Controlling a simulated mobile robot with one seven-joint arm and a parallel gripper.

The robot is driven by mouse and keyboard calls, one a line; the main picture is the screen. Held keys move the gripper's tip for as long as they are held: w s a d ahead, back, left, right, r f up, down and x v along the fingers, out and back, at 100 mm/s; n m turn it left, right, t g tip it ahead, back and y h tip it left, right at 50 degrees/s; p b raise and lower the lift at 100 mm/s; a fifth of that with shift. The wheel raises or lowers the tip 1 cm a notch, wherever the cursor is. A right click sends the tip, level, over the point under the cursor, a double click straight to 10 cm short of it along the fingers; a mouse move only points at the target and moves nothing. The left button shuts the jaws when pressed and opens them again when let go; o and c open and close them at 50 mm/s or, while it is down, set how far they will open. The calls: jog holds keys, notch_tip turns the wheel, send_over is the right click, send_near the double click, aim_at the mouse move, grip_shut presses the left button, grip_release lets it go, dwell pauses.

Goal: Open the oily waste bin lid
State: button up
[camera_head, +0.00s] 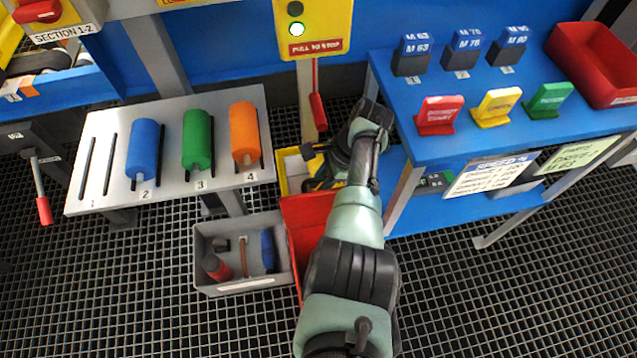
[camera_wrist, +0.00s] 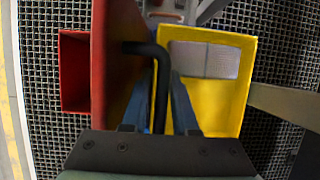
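The red bin (camera_wrist: 75,75) shows at the left of the wrist view. Its red lid (camera_wrist: 112,65) stands up steeply, seen nearly edge-on, between the red bin and a yellow bin. A black bent handle (camera_wrist: 160,85) sticks out from the lid on the yellow bin's side. My gripper (camera_wrist: 161,88) has its blue fingers close on both sides of the handle and appears shut on it. In the head view the red lid (camera_head: 303,218) is partly hidden by my arm, and my gripper (camera_head: 322,170) is small and partly hidden. No bin label is readable.
The yellow bin (camera_wrist: 244,90) is open beside the lid, with a pale grey thing inside. A grey crate (camera_head: 240,284) with parts stands left of the red bin. A roller rack (camera_head: 100,190) and a blue table (camera_head: 385,75) flank my arm.

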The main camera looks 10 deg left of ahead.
jog(key=p+v, duration=0.4)
jog(key=v, duration=0.9)
jog(key=shift+p, duration=0.4)
